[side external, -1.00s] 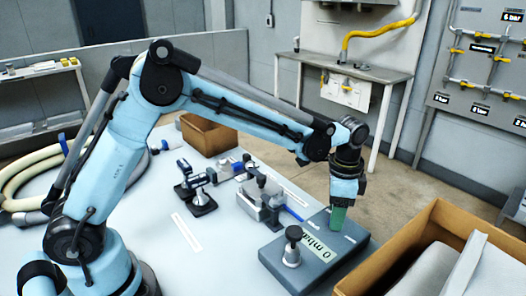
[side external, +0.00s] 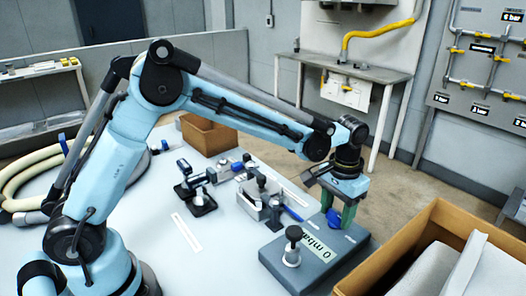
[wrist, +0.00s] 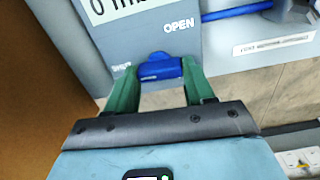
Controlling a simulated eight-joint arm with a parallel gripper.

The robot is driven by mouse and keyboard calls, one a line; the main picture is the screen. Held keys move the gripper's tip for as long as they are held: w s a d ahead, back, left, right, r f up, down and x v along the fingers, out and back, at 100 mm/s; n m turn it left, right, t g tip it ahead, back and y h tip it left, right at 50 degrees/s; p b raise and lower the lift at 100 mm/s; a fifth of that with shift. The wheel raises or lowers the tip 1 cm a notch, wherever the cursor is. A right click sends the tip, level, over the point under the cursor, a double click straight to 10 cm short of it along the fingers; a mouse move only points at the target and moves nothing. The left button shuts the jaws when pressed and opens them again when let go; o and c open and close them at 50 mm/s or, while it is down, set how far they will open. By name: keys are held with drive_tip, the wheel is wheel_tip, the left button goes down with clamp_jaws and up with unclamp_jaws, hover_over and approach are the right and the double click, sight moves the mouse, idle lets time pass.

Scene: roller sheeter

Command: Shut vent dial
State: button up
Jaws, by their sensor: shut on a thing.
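The vent dial (wrist: 158,68) is a blue knob on a grey box (side external: 287,262) with a "0 mbar" display. In the wrist view it lies between the two green fingers of my gripper (wrist: 160,78), which are shut on it. The word OPEN is printed above and right of the dial, and SHUT is to its left. The dial's long part lies roughly across the picture, its left end near SHUT. In the side view the dial (side external: 333,217) shows between the fingers of my gripper (side external: 338,214). The fingers hide its ends.
An open cardboard box (side external: 400,250) with grey sheets is close on the right. Clamps and blue-handled fittings (side external: 262,195) are behind left. A smaller cardboard box (side external: 208,134) is farther back.

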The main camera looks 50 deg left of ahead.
sight(333, 214)
drive_tip(key=shift+n, duration=0.5)
drive_tip(key=o, duration=1)
drive_tip(key=shift+o, duration=0.2)
wheel_tip(333, 214, up, 12)
drive_tip(key=shift+a+r, duration=0.1)
drive_tip(key=s+a+f+t, duration=0.1)
drive_tip(key=s+a+t, duration=0.2)
drive_tip(key=s+a, duration=0.3)
drive_tip(key=s+a+f+t, duration=0.2)
drive_tip(key=s+a+t, duration=0.2)
drive_tip(key=s, duration=0.6)
drive_tip(key=shift+s+a+f, duration=0.2)
drive_tip(key=shift+s+a, duration=0.1)
drive_tip(key=shift+a, duration=0.6)
